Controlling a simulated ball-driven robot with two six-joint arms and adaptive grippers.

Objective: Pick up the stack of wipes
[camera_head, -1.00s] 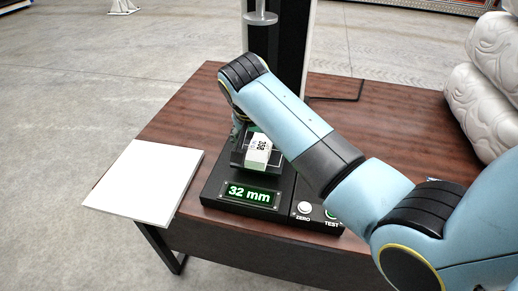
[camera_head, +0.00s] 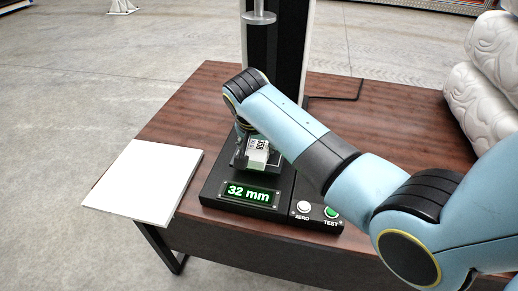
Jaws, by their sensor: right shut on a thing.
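The stack of wipes is a small white and green packet (camera_head: 257,151) with dark print on top. It is at the platform of a black test device (camera_head: 222,177) on the table. My right gripper (camera_head: 243,152) is at the packet's left side, shut on it, partly hidden by my own wrist above. I cannot tell whether the packet still touches the platform. My left gripper is not in view.
The device has a display reading 32 mm (camera_head: 249,194), a ZERO button (camera_head: 304,207), a TEST button (camera_head: 331,212) and a tall column (camera_head: 276,55) behind. A white board (camera_head: 146,181) lies at the table's left edge. Rolled white bundles (camera_head: 483,100) stand at right. Bare brown tabletop (camera_head: 385,125) lies behind my arm.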

